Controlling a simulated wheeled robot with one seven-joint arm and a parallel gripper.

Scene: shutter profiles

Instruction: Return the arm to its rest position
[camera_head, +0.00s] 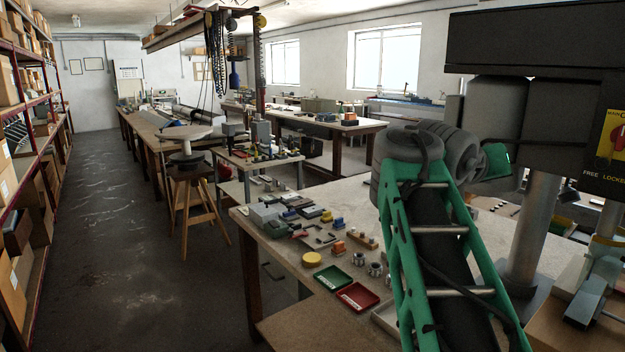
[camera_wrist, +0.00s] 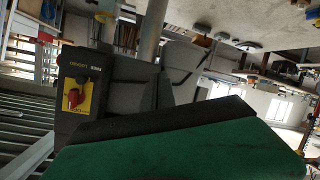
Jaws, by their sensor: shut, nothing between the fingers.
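My arm is the only thing the task names. In the head view its green, ladder-like link rises from the lower right to a dark grey joint in front of the workbench (camera_head: 295,248). Beyond the joint the arm folds to the right, where a small green part shows; the rest is hidden behind the joint. In the wrist view a large green surface with a black edge fills the bottom, likely part of my own arm. My gripper's fingers show in neither view. I see no object held.
On the bench stand a green tray (camera_head: 333,278), a red tray (camera_head: 358,297), a yellow round piece (camera_head: 312,259) and several small metal parts. A grey machine with a yellow switch panel (camera_head: 611,139) is close at right; its panel also shows in the wrist view (camera_wrist: 75,96). The left aisle floor is clear.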

